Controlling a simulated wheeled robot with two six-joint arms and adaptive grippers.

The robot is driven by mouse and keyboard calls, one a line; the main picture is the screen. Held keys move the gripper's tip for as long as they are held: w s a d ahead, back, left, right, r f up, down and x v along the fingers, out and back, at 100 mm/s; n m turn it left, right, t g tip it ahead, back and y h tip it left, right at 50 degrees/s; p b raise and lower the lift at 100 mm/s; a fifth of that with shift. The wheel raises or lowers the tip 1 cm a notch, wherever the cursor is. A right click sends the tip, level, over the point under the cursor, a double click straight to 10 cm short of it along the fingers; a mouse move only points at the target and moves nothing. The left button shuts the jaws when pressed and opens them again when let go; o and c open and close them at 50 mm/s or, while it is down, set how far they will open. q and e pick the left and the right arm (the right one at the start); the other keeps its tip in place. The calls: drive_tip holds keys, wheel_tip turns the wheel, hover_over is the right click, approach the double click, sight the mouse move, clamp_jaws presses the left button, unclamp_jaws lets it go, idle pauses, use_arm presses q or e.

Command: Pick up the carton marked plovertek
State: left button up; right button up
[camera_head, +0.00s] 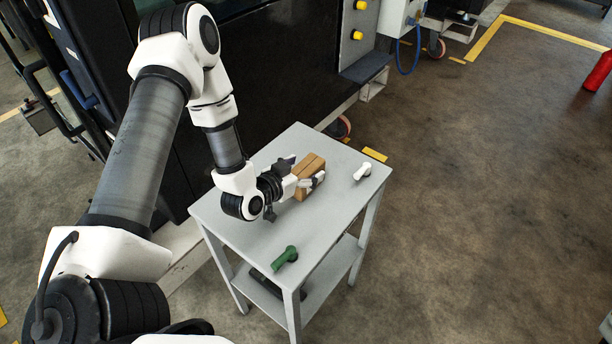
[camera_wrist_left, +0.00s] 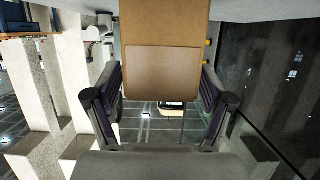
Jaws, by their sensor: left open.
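A brown cardboard carton (camera_head: 312,162) stands on the grey trolley top (camera_head: 328,222). No marking on it can be read. My left gripper (camera_head: 303,179) reaches it low from the left, with its fingers open around the carton's near end. In the left wrist view the carton (camera_wrist_left: 166,40) fills the top middle between the two spread fingers of my left gripper (camera_wrist_left: 160,92). I cannot tell whether either finger touches it. The gripper partly hides the carton in the head view. My right gripper is not in view.
A white part (camera_head: 362,172) lies at the right of the trolley top, and a green part (camera_head: 286,258) near its front edge. A dark object (camera_head: 266,284) rests on the lower shelf. A large black machine (camera_head: 285,85) stands close behind.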

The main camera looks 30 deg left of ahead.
use_arm(q)
drive_tip(key=shift+w+f, duration=0.3)
drive_tip(key=shift+w, duration=0.35)
drive_tip(key=shift+s+r, duration=0.1)
drive_tip(key=shift+s, duration=0.1)
clamp_jaws()
drive_tip(key=shift+w, duration=0.1)
drive_tip(key=shift+r, duration=0.15)
